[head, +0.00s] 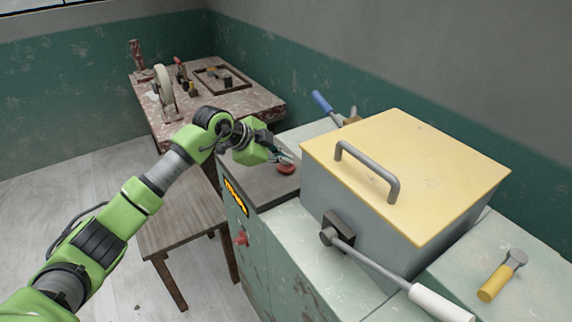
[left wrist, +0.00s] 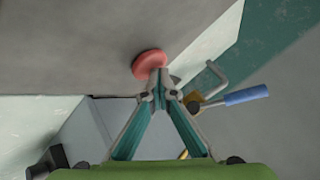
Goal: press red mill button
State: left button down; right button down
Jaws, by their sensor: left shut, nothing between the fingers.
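The red mill button (head: 286,168) is a round red cap on a dark grey plate (head: 262,186) at the top of the green cabinet. My left gripper (head: 288,158) is at the button's upper edge in the head view, with its fingers shut and nothing between them. In the left wrist view the red button (left wrist: 149,64) lies just beyond the fingertips (left wrist: 159,77), and the tips overlap its lower edge. I cannot tell whether they touch it. My right gripper is in neither view.
A grey box with a yellow lid (head: 440,160) and a long lever (head: 385,270) stands right of the button. A blue-handled tool (head: 322,102) lies behind. A wooden stool (head: 180,222) and a stone-topped table (head: 245,103) are at left. A yellow-handled hammer (head: 495,283) lies at right.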

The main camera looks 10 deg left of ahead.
aim_at(284, 167)
pick_arm(q)
jog(key=shift+r+p, duration=0.75)
jog(key=shift+p, duration=0.1)
notch_tip(284, 167, up, 5)
jog(key=p, duration=0.4)
jog(key=shift+r, duration=0.1)
dwell(0.7)
